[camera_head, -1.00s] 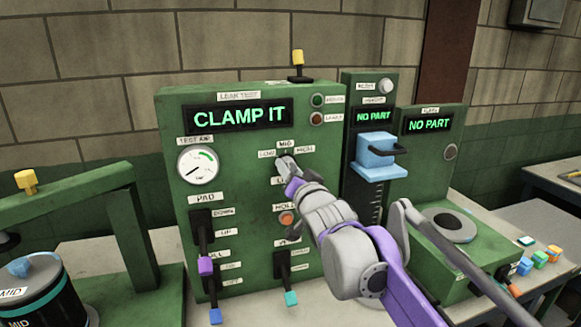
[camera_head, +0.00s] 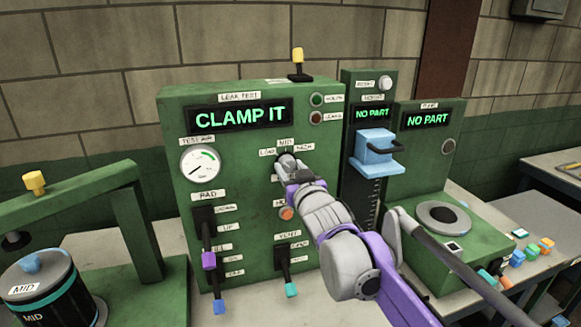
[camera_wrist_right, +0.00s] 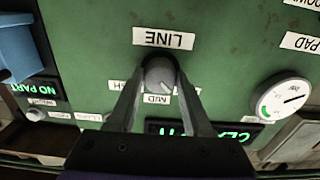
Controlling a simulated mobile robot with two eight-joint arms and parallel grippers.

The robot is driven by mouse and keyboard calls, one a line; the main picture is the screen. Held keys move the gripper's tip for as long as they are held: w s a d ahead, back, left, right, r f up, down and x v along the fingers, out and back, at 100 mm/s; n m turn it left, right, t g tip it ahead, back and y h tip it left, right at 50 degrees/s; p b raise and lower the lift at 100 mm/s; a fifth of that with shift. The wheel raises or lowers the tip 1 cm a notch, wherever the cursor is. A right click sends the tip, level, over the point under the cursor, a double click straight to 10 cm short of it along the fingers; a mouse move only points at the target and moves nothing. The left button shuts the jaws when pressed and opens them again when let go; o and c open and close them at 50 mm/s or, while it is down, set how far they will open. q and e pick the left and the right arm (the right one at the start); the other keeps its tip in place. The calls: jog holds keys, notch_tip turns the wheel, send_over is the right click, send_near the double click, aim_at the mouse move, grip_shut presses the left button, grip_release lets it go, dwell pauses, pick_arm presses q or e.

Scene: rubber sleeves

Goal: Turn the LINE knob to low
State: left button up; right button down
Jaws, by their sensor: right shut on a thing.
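The LINE knob (camera_wrist_right: 159,74) is a grey round knob on the green leak test panel (camera_head: 250,180), with LOW, MID and HIGH labels around it. In the right wrist view, which is upside down, the LINE label (camera_wrist_right: 164,38) and MID label (camera_wrist_right: 157,98) show clear. A pale mark on the knob's face slants toward the lower right, a little off MID; one finger hides the LOW label there. My right gripper (camera_wrist_right: 160,78) is shut on the knob, one finger on each side. In the head view my right gripper (camera_head: 287,164) covers most of the knob. My left gripper is out of view.
The display (camera_head: 240,116) reads CLAMP IT. Below the round gauge (camera_head: 200,163) are levers with purple and blue tips. Another lever (camera_head: 285,270) stands under the right arm. A clamp frame with a MID canister (camera_head: 45,285) stands left; a blue block (camera_head: 376,142) is to the right.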

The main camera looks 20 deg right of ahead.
dwell(0.3)
jog(key=shift+c, duration=1.6)
grip_release()
jog(key=s+b, duration=0.1)
jog(key=s, duration=0.9)
jog(key=shift+s+d, duration=0.2)
jog(key=shift+s, duration=0.2)
jog(key=s+f+g, duration=0.4)
jog(key=s+f, duration=0.4)
jog(key=f, duration=0.4)
jog(key=s+f+g, duration=0.4)
jog(key=s+f, duration=0.4)
jog(key=f, duration=0.4)
jog(key=s+f+g, duration=0.4)
jog(key=s+f, duration=0.4)
jog(key=f, duration=0.4)
jog(key=shift+s+m+g+h, duration=0.3)
jog(key=shift+s, duration=0.05)
